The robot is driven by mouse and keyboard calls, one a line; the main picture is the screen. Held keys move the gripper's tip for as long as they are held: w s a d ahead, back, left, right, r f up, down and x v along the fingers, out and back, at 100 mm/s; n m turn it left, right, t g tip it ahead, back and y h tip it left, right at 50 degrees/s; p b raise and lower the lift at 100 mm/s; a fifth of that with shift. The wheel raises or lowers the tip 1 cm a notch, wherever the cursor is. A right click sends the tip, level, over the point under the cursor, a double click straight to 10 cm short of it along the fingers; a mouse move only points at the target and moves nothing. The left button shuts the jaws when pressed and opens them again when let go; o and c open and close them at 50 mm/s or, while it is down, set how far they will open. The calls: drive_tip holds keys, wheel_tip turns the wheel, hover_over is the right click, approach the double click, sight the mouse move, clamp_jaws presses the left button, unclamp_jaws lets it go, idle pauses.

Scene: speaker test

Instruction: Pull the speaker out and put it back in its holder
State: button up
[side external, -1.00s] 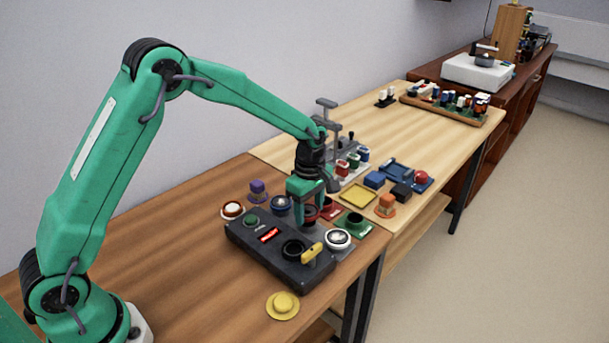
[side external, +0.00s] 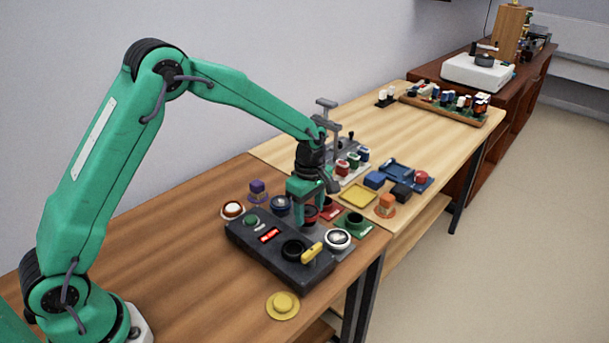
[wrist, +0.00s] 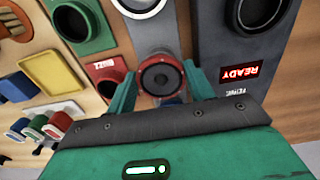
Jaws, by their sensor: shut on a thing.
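My gripper (side external: 306,204) is shut on a round red-rimmed speaker with a black cone (wrist: 161,77). In the wrist view the two green fingers (wrist: 160,90) flank the speaker's rim. In the side view the red speaker (side external: 309,214) shows just under the fingers, behind the dark test box. A grey strip shows beneath the speaker in the wrist view; I cannot tell whether it touches the strip. A red holder with a dark round opening (wrist: 105,76) lies beside it and shows empty. A green holder (side external: 355,224) also has an open dark hole.
The black test box (side external: 262,258) has a red READY display (wrist: 241,72), a dark round socket (side external: 293,249) and a yellow lever (side external: 312,252).

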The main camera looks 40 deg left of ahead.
drive_tip(key=shift+f, duration=1.15)
idle(2.0)
drive_tip(key=o, duration=1)
drive_tip(key=shift+r, duration=0.15)
drive_tip(key=shift+r, duration=3.6)
